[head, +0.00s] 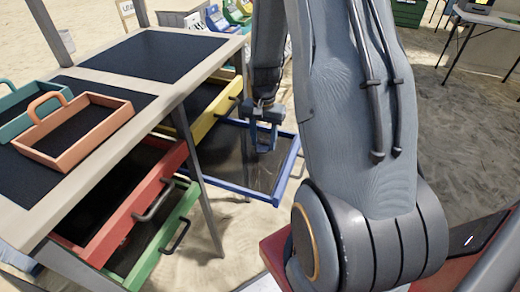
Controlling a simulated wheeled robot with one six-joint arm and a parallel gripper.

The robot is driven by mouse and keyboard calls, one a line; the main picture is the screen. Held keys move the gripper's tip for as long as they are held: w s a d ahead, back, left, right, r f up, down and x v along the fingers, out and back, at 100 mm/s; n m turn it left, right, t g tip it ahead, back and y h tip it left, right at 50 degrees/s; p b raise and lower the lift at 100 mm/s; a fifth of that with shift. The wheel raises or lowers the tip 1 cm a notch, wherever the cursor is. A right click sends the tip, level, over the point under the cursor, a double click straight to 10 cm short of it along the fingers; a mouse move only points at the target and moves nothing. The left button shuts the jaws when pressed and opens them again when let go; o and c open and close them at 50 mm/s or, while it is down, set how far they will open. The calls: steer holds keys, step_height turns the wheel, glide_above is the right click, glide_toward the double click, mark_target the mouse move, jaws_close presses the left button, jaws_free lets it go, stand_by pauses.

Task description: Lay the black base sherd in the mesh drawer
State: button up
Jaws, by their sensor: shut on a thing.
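My gripper (263,139) points down over the blue-framed drawer (290,165), which is pulled out low behind the table leg. Its jaws are shut on a small dark piece, taken as the black base sherd; its outline is lost against the dark drawer floor. I cannot tell whether the gripper is above that floor or touching it. The blue drawer's floor is dark and flat and looks like mesh, though the weave is too small to be sure. My arm covers the area right of the drawer.
The table (110,65) carries an orange tray (75,150) and a teal tray (22,122). Red (130,222), green (150,255) and yellow (215,112) drawers also stand open below it. A table leg (200,190) rises left of the blue drawer. Open sand lies in front.

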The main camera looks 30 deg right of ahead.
mark_target(263, 146)
steer(key=shift+f, duration=2.25)
steer(key=shift+f, duration=0.1)
steer(key=o, duration=1)
